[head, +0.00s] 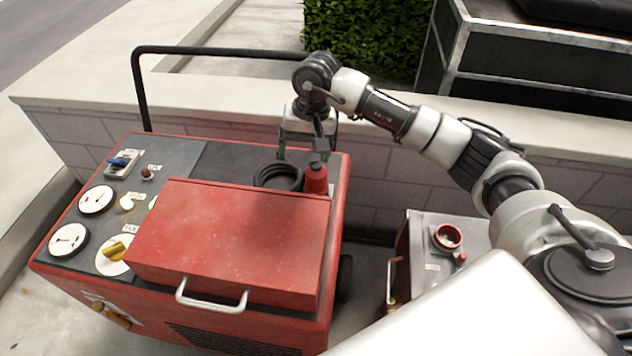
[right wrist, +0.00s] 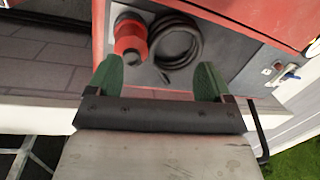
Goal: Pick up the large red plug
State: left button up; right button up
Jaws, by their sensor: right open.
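The large red plug (head: 316,178) stands on the back right part of the red machine's top, beside a coiled black cable. In the right wrist view the red plug (right wrist: 130,38) shows ahead of the left fingertip, near the black cable coil (right wrist: 175,45). My right gripper (head: 300,155) hangs just above and behind the plug and coil. In the right wrist view its green fingers (right wrist: 158,80) are apart with nothing between them. The gripper and the plug look apart. My left gripper is not in view.
The red machine (head: 90,275) carries a raised red box (head: 230,235) with a handle, in front of the plug, and gauges at left. A black rail (head: 220,51) and a low wall (head: 225,95) stand behind. A grey unit (head: 420,255) with a red-ringed opening is at right.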

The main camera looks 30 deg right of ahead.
aim_at(316, 164)
jog(key=d, duration=0.1)
jog(key=d+h, duration=0.1)
jog(key=d, duration=0.1)
jog(key=shift+w+d+r+h, duration=0.3)
jog(key=shift+r+h, duration=0.05)
jog(key=shift+h, duration=0.05)
notch_tip(316, 164, down, 4)
jog(key=shift+d+f, duration=0.15)
jog(key=shift+f, duration=0.1)
jog(key=shift+a+f+p, duration=0.15)
jog(key=shift+a+f, duration=0.05)
jog(key=shift+f, duration=1.3)
jog(key=shift+a+f+p, duration=0.15)
jog(key=shift+a+f, duration=0.05)
jog(key=shift+f, duration=1.3)
jog(key=c, duration=1.1)
jog(key=shift+c, duration=0.3)
jog(key=shift+r, duration=0.2)
